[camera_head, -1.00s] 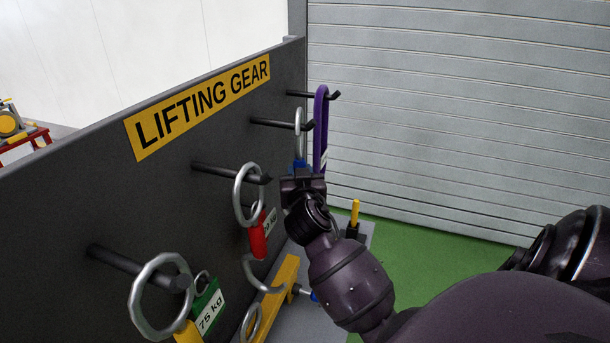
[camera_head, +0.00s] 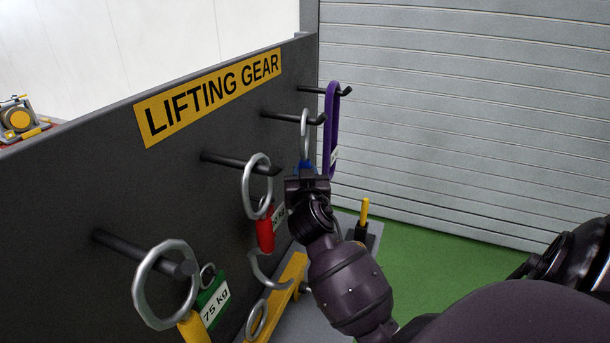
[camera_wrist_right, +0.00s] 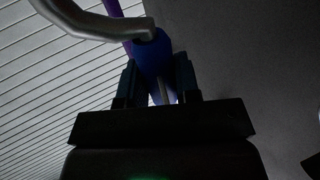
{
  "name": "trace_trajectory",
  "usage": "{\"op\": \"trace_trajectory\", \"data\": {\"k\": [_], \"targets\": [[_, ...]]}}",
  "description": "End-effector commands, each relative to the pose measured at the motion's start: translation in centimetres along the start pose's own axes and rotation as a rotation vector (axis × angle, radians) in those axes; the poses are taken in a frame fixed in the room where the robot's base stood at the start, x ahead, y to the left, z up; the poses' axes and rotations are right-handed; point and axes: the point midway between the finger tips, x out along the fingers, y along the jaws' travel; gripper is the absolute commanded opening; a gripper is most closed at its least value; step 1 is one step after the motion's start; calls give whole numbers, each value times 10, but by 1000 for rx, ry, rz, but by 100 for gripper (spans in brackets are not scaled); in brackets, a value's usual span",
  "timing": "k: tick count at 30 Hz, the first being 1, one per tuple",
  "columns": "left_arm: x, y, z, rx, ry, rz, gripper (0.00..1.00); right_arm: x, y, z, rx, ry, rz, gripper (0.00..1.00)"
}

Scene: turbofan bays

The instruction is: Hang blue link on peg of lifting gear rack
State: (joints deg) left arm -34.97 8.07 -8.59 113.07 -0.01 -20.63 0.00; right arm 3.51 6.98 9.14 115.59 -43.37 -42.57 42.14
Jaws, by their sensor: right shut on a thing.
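The blue link (camera_head: 304,166) is a silver ring with a blue lower body. My right gripper (camera_head: 307,182) is shut on the blue body, with the ring (camera_head: 305,135) upright above it. In the right wrist view the blue body (camera_wrist_right: 153,58) sits between the two fingers (camera_wrist_right: 157,85). The ring overlaps a dark peg (camera_head: 286,116) of the lifting gear rack (camera_head: 70,190). It looks to be around the peg, but I cannot tell if it rests on it. My left gripper is not in view.
A purple sling (camera_head: 331,135) hangs on the peg behind. Nearer pegs hold a ring with a red body (camera_head: 265,228) and a ring with a yellow body (camera_head: 193,328). A yellow part (camera_head: 280,295) lies low by the rack.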

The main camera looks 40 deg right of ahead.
Motion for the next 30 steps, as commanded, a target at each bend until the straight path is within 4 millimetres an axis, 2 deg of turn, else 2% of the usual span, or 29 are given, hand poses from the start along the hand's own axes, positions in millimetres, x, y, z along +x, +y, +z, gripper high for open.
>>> {"op": "trace_trajectory", "data": {"k": [7, 8, 13, 23, 26, 30], "targets": [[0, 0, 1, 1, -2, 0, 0, 0, 0, -2, 1, 4, -1, 0], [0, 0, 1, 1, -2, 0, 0, 0, 0, -2, 1, 4, -1, 35], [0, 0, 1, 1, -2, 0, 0, 0, 0, -1, 0, 2, 0, 60], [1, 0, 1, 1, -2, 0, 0, -3, 0, 2, 0, -3, 0, 60], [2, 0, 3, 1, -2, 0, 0, -12, 0, 2, 2, -3, 0, 60], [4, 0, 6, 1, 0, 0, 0, -34, 0, 3, 4, -3, 0, 60]]}}
